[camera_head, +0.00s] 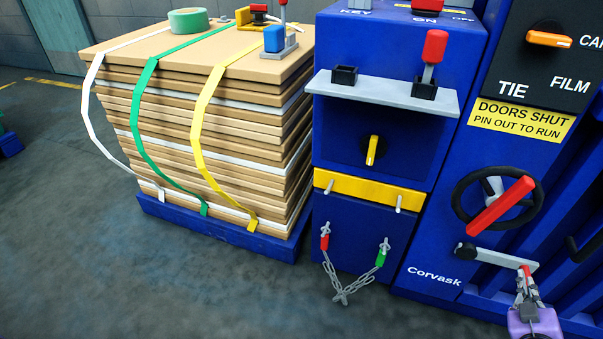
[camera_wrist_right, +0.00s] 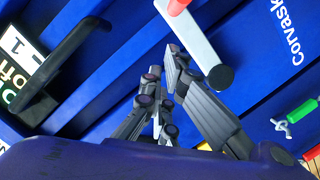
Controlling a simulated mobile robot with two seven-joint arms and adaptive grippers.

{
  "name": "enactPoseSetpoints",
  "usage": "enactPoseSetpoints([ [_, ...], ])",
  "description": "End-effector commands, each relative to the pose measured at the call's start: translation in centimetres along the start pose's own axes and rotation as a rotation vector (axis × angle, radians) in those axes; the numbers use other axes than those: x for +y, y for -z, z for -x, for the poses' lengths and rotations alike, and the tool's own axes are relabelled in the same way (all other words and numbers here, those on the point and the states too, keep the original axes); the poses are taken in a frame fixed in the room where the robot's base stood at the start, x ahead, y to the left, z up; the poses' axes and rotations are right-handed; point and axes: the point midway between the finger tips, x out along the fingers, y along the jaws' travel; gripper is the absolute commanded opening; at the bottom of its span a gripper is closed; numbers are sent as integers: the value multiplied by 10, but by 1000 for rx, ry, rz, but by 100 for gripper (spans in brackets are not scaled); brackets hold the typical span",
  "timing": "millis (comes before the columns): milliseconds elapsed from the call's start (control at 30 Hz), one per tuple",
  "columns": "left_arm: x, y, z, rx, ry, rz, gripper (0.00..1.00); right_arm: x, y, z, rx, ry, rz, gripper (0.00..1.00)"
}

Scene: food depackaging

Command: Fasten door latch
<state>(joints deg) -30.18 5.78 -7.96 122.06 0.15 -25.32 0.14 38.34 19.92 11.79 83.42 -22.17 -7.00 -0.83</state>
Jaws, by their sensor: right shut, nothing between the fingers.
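The door latch (camera_head: 497,257) is a light grey bar with a black pivot at its left end and a red knob at its right end. It lies nearly level, tilted slightly down to the right, on the blue machine front. The latch (camera_wrist_right: 188,32) also shows in the right wrist view, beyond my fingers. My right gripper (camera_head: 525,283) is shut and empty, just below the red knob end; I cannot tell whether it touches. Its fingertips (camera_wrist_right: 174,54) show close to the grey bar in the wrist view. My left gripper is not in view.
A black handwheel (camera_head: 461,204) with a red grip sits above the latch. A black door handle (camera_head: 582,250) is at the right. A chain (camera_head: 343,290) hangs from the lower cabinet. A strapped board stack (camera_head: 200,130) stands left, with open floor before it.

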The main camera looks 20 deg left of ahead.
Motion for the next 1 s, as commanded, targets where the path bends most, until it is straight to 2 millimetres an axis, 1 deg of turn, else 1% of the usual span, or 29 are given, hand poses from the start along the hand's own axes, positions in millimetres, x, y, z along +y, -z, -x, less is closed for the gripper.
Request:
enactPoseSetpoints([
  [33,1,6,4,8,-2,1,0,2,3,12,2,-1,-1,0],
  [100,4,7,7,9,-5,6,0,2,3,24,3,-1,-2,0],
  [200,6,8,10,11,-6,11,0,2,2,37,4,-1,-1,0],
  [300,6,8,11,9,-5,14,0,2,2,44,4,-1,-1,0],
  [433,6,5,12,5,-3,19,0,1,2,48,4,-1,-1,0],
  [767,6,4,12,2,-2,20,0,1,2,48,4,-1,-1,0],
  [867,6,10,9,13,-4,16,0,1,2,48,4,-1,-1,0],
  [1000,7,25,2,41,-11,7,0,1,-1,48,-11,0,-11,0],
])
